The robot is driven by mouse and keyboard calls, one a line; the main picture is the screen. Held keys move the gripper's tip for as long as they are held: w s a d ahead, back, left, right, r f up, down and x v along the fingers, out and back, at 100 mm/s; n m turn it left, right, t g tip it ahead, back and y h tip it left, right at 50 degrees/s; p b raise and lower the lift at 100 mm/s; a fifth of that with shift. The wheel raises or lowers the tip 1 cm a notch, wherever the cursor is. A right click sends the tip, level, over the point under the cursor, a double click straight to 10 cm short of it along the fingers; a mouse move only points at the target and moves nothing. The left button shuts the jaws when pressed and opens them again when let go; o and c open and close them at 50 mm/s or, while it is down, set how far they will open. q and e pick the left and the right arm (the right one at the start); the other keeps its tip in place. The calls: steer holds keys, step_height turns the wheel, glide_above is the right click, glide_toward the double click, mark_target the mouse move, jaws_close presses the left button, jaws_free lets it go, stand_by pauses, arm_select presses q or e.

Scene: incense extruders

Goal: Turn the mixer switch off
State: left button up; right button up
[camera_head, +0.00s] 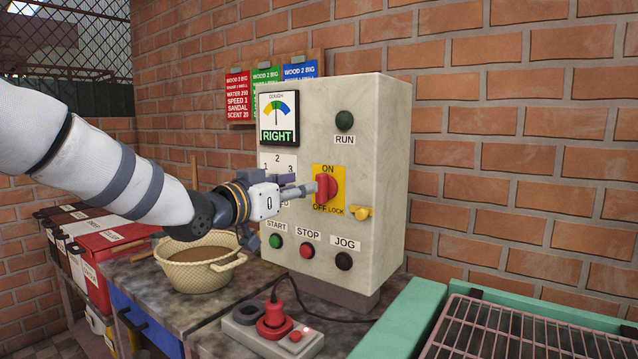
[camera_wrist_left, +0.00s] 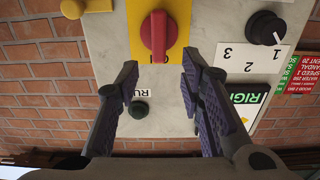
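The mixer switch, a red rotary knob (camera_head: 327,187), sits on a yellow plate marked ON above and OFF below, on the front of a pale control box (camera_head: 378,150). Its handle looks upright, in line with the ON mark. In the left wrist view, which is upside down, the red knob (camera_wrist_left: 158,35) lies just beyond the fingertips, centred between them. My left gripper (camera_head: 306,189) is open and empty in front of the panel, its fingertips close to the knob. The wrist view shows both fingers of the left gripper (camera_wrist_left: 159,72) apart. My right gripper is out of view.
A yellow lock piece (camera_head: 359,212) sticks out beside the switch. Green, red and black buttons line the panel below. A bowl of brown mix (camera_head: 198,266) stands under my left arm. A red plug with a cable (camera_head: 274,319) sits on the bench. A brick wall stands behind.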

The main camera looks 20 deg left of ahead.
mark_target(323, 188)
arm_select(q)
steer(key=b+x, duration=0.1)
steer(key=x, duration=0.5)
steer(key=shift+w+d, duration=0.2)
steer(key=shift+w, duration=0.1)
jaws_close()
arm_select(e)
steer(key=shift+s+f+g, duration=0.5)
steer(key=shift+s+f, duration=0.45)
